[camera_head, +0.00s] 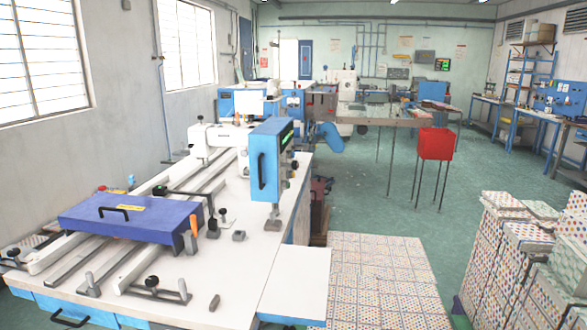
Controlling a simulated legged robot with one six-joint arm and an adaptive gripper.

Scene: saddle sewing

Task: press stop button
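A white sewing machine table (235,265) fills the left foreground. A blue control box (264,162) stands on a post at its right edge, with a black handle on its front. Its narrow right side carries a green display (287,134) and small dark knobs (294,165), seen at a steep angle. A small red spot (102,188) shows behind the blue-violet cover (130,217); I cannot tell if it is a button. No clearly marked stop button can be made out. My gripper is not in view.
Patterned boxes (505,245) are stacked at the right, and a low patterned stack (385,280) stands right of the table. A red box (436,144) on thin legs stands farther back. Green floor (365,200) is open between them. Workbenches line the right wall.

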